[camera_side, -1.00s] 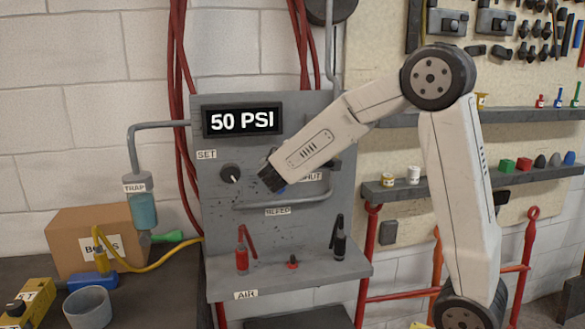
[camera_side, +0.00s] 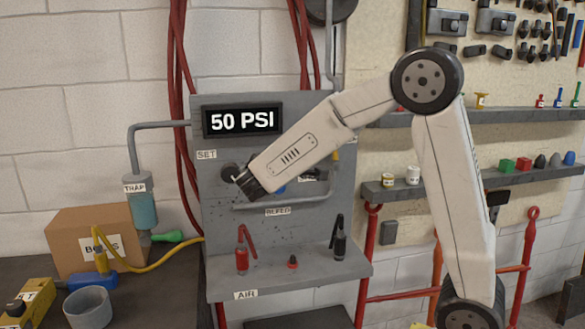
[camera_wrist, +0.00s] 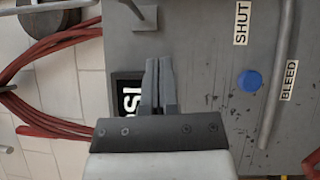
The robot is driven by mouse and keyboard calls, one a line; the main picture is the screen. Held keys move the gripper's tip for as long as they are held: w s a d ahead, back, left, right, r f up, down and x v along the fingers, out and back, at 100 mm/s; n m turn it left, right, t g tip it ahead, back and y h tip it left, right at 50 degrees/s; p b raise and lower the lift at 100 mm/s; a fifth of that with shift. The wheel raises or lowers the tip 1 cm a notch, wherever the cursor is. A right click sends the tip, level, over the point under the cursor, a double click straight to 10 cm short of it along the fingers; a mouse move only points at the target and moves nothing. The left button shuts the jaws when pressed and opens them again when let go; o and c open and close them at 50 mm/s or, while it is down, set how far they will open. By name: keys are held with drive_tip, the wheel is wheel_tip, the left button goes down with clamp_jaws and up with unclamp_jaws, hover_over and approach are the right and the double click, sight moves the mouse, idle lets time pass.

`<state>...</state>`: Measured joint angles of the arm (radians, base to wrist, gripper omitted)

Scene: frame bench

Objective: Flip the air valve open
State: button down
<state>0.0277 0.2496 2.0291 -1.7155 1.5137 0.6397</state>
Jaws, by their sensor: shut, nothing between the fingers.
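A red lever (camera_side: 242,250) stands on the grey panel's lower ledge, above a label (camera_side: 245,295) reading AIR. Its arm slants down to the right. In the wrist view my fingers (camera_wrist: 158,70) are together, overlapping the dark display (camera_wrist: 126,92).
A black lever (camera_side: 339,238) and a small red button (camera_side: 292,262) share the ledge. A pipe (camera_side: 285,203) crosses the panel above BLEED. A blue button (camera_wrist: 249,81) sits near the SHUT label (camera_wrist: 242,23). The display (camera_side: 241,121) reads 50 PSI. A trap bottle (camera_side: 143,210) hangs left.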

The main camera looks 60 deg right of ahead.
drive_tip(key=shift+w+d+f+m+g, duration=0.1)
drive_tip(key=shift+w+d+m+g, duration=0.4)
drive_tip(key=shift+g, duration=0.45)
drive_tip(key=shift+w+d+f+m+g, duration=0.1)
drive_tip(key=shift+w+d+m+g, duration=0.15)
drive_tip(key=shift+d+m+g, duration=0.4)
drive_tip(key=shift+w+d+m+g, duration=0.35)
drive_tip(key=shift+m+g, duration=0.3)
drive_tip(key=shift+g, duration=0.55)
drive_tip(key=x, duration=0.9)
drive_tip(key=shift+d+r, duration=0.2)
drive_tip(key=shift+d, duration=0.2)
drive_tip(key=shift+s, duration=0.1)
